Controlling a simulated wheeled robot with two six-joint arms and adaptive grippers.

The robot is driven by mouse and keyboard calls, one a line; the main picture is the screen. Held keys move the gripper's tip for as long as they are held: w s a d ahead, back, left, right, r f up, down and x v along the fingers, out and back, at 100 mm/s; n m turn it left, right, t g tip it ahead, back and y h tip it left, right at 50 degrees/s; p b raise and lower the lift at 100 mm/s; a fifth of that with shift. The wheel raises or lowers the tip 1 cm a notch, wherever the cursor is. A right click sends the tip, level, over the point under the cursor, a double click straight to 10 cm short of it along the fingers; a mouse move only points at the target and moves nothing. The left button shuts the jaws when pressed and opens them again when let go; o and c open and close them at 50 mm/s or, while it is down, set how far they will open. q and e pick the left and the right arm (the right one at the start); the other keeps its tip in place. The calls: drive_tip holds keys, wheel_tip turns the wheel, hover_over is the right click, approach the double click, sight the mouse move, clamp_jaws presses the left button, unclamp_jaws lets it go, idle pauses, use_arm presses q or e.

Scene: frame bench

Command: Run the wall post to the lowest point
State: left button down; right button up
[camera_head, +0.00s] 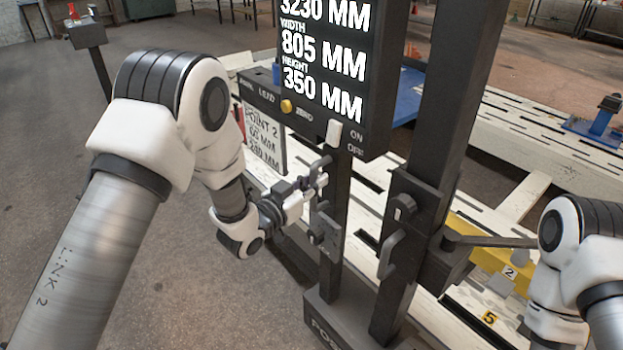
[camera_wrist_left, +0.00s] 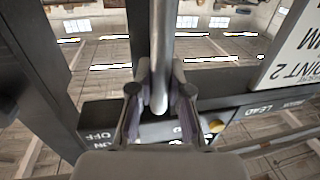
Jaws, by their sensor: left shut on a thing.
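A slim dark post (camera_head: 338,190) stands under the display box, with a grey handle (camera_head: 318,170) at its side. My left gripper (camera_head: 312,183) is shut on this handle; in the left wrist view a grey bar (camera_wrist_left: 160,55) runs between the closed fingers (camera_wrist_left: 160,98). A thicker dark post (camera_head: 452,110) stands to the right, with a carriage (camera_head: 418,205), a small knob and a second handle (camera_head: 390,255). I cannot tell which post is the wall post. The display (camera_head: 325,55) reads 3230 mm, width 805 mm, height 350 mm. My right gripper is out of view.
A yellow knob (camera_head: 286,106) and a white ON/OFF switch (camera_head: 333,132) sit below the display. A placard (camera_head: 265,140) reading POINT 2 hangs behind my left arm. A thin bar (camera_head: 490,241) reaches right from the carriage, over the pale slotted bench (camera_head: 540,130).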

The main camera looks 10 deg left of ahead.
use_arm(q)
drive_tip(key=shift+s+d+r, duration=0.1)
idle(0.4)
drive_tip(key=c, duration=1.1)
unclamp_jaws()
drive_tip(key=v, duration=1.2)
